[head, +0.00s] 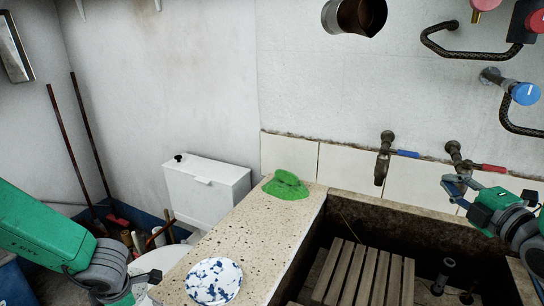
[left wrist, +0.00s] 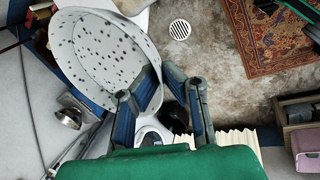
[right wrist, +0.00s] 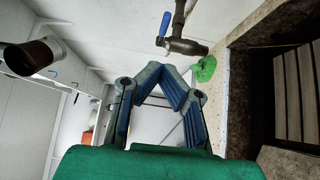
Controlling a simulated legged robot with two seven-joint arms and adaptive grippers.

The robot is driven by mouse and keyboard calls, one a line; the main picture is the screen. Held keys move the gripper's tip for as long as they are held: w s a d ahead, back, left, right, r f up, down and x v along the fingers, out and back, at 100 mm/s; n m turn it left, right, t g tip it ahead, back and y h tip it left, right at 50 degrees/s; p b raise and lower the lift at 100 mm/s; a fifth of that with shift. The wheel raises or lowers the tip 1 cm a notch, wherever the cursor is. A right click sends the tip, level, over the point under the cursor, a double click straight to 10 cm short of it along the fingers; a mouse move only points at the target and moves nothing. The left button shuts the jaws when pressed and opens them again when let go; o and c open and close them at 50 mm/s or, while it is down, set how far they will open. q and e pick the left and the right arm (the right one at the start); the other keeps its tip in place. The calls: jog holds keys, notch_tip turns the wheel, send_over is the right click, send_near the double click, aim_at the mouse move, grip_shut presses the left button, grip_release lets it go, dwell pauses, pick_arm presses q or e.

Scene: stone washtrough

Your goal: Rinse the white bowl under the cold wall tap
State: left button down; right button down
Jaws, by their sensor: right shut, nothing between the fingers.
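A round white dish with blue blotches (head: 213,282), which looks like the bowl, lies on the speckled stone ledge (head: 240,237) at the bottom of the head view. The cold wall tap (head: 383,158), with a blue lever, is on the wall above the trough; no water shows. It also shows in the right wrist view (right wrist: 182,42). My right gripper (head: 450,186) is shut and empty, beside the red-lever tap (head: 460,158). My left gripper (left wrist: 176,78) is open and empty in the left wrist view; its fingers are out of the head view.
The stone trough (head: 345,212) holds a slatted wooden rack (head: 365,275). A green cloth-like thing (head: 286,185) lies on the ledge. A white cistern (head: 205,187) stands left of it. Pipes with a blue knob (head: 525,94) hang at upper right.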

pick_arm(q)
jog(key=shift+s+a+f, duration=0.15)
jog(key=shift+f, duration=0.15)
pick_arm(e)
jog(key=y+b, duration=0.1)
jog(key=b, duration=0.4)
send_near(409, 153)
jog(key=w+a, duration=0.5)
jog(key=shift+n, duration=0.3)
jog(key=d, duration=0.1)
jog(key=w+d, duration=0.2)
jog(key=shift+w+d+f, duration=0.15)
jog(key=shift+d+f, duration=0.05)
jog(key=shift+f, duration=0.05)
jog(key=shift+a+r, duration=0.1)
jog(key=shift+a, duration=0.35)
jog(key=shift+w+d, duration=0.25)
jog(key=shift+w, duration=0.2)
jog(key=shift+s+r, duration=0.1)
jog(key=shift+r, duration=0.1)
pick_arm(q)
jog(key=f, duration=0.5)
jog(key=shift+a+f, duration=0.15)
jog(key=shift+a, duration=0.15)
pick_arm(e)
jog(key=shift+d, duration=0.1)
